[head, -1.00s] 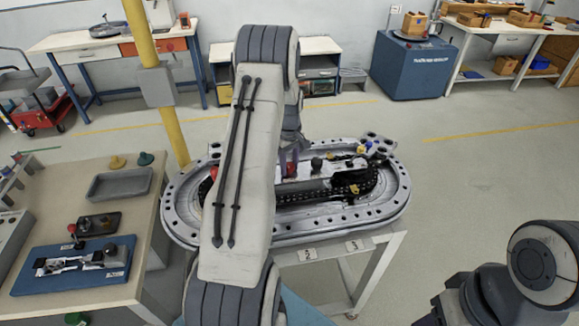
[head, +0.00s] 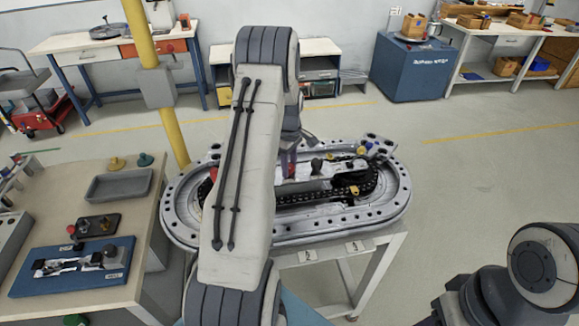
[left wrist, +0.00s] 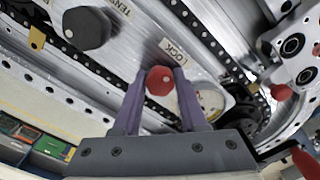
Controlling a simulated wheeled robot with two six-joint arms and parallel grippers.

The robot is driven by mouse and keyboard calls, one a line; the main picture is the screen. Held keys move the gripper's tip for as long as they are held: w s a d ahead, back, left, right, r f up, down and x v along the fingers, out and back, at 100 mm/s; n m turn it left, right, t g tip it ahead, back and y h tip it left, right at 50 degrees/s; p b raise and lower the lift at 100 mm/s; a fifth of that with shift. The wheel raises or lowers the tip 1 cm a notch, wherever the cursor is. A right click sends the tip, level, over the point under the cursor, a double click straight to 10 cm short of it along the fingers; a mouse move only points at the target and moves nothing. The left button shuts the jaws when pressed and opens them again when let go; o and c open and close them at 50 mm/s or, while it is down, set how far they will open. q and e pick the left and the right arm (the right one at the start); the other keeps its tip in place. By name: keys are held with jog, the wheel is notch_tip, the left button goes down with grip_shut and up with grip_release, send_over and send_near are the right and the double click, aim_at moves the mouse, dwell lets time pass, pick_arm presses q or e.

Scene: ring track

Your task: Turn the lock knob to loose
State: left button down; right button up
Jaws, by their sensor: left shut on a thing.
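The lock knob (left wrist: 160,80) is a round red knob in the left wrist view, beside a plate reading LOCK (left wrist: 173,51). The purple fingers of my left gripper (left wrist: 161,88) stand on either side of it and are shut on it. In the head view my left gripper (head: 289,161) is at the middle of the ring track (head: 185,222), partly behind my own arm, and the knob is hardly visible there. A dark tension knob (left wrist: 86,28) is apart from the fingers; it also shows in the head view (head: 316,165). My right gripper is out of view.
A black chain (head: 297,199) runs inside the track. Yellow parts (head: 353,190) and other small fittings sit on its right side. A bench with a grey tray (head: 118,185) and a blue board (head: 72,267) stands at the left.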

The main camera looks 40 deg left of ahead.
pick_arm(q)
jog(key=shift+c, duration=2.2)
grip_release()
jog(key=shift+r, duration=0.15)
jog(key=shift+r, duration=0.3)
notch_tip(320, 180, up, 10)
jog(key=b, duration=0.2)
jog(key=shift+f, duration=0.15)
